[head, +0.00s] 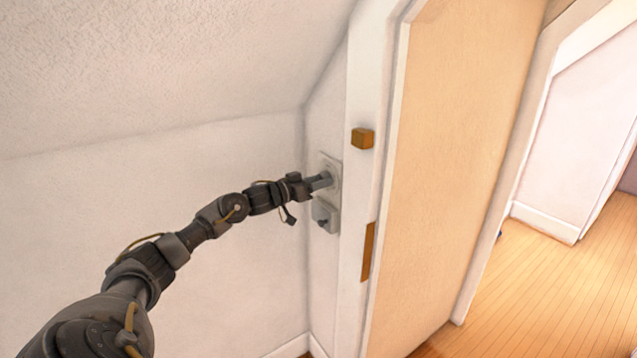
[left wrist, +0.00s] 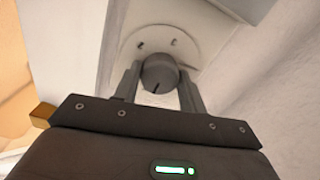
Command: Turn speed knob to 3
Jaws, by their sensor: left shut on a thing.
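A round grey knob (left wrist: 158,72) sits on a pale round dial plate (left wrist: 192,46) in the left wrist view. A dark pointer line shows on the knob's face, toward the lower edge in that picture. Two small dark marks show on the plate; no numbers can be read. My left gripper (left wrist: 160,82) has a finger on each side of the knob and is shut on it. In the head view, my left gripper (head: 321,181) reaches the pale wall plate (head: 331,162) and hides most of the knob. My right gripper is not in view.
A white door frame (head: 365,90) with a brass-coloured block (head: 362,138) stands close on the right, beside a tan door (head: 455,150). The sloped ceiling (head: 160,60) is above my arm.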

